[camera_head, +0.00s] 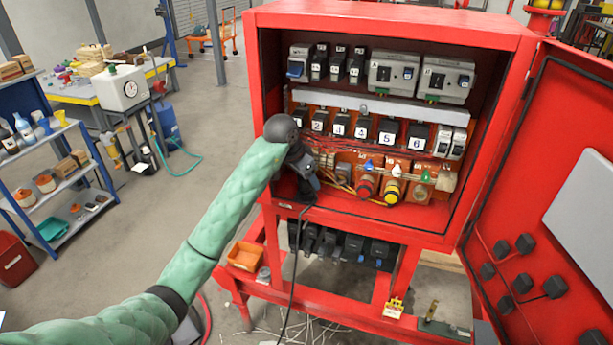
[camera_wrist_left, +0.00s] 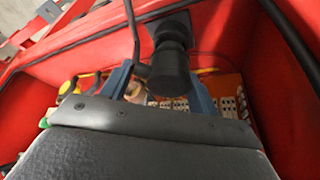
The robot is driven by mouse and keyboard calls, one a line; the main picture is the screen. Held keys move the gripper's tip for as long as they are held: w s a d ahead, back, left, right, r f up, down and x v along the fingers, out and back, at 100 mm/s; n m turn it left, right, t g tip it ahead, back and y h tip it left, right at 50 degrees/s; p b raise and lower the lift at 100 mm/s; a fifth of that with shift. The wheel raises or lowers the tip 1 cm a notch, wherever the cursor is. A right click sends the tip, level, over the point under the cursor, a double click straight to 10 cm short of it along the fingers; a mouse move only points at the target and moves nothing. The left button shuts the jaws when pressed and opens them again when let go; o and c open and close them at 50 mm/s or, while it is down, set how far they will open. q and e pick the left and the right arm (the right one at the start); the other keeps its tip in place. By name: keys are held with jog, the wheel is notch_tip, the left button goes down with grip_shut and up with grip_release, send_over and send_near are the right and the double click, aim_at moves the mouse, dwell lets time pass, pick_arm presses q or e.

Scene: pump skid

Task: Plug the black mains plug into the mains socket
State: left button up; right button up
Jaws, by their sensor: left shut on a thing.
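My left gripper (camera_head: 308,184) reaches into the lower left of the open red cabinet. It is shut on the black mains plug (camera_wrist_left: 170,68), which shows between the blue-grey fingers in the left wrist view. The plug's black cable (camera_head: 292,285) hangs down in front of the cabinet frame. In the wrist view, a dark square fitting (camera_wrist_left: 168,27), possibly the mains socket, lies right beyond the plug against red metal. I cannot tell whether the plug touches or enters it. In the head view my gripper hides most of the plug. My right gripper is not in view.
The cabinet (camera_head: 390,22) holds rows of numbered black modules (camera_head: 362,127) and several coloured knobs (camera_head: 390,192) just right of my gripper. The open red door (camera_head: 560,200) stands at the right. An orange bin (camera_head: 245,256) sits low on the left of the frame.

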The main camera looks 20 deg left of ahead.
pick_arm(q)
jog(key=shift+f+b, duration=0.3)
jog(key=shift+f, duration=0.35)
jog(key=shift+f, duration=0.6)
dwell(0.3)
jog(key=o, duration=1.2)
jog(key=shift+c, duration=0.2)
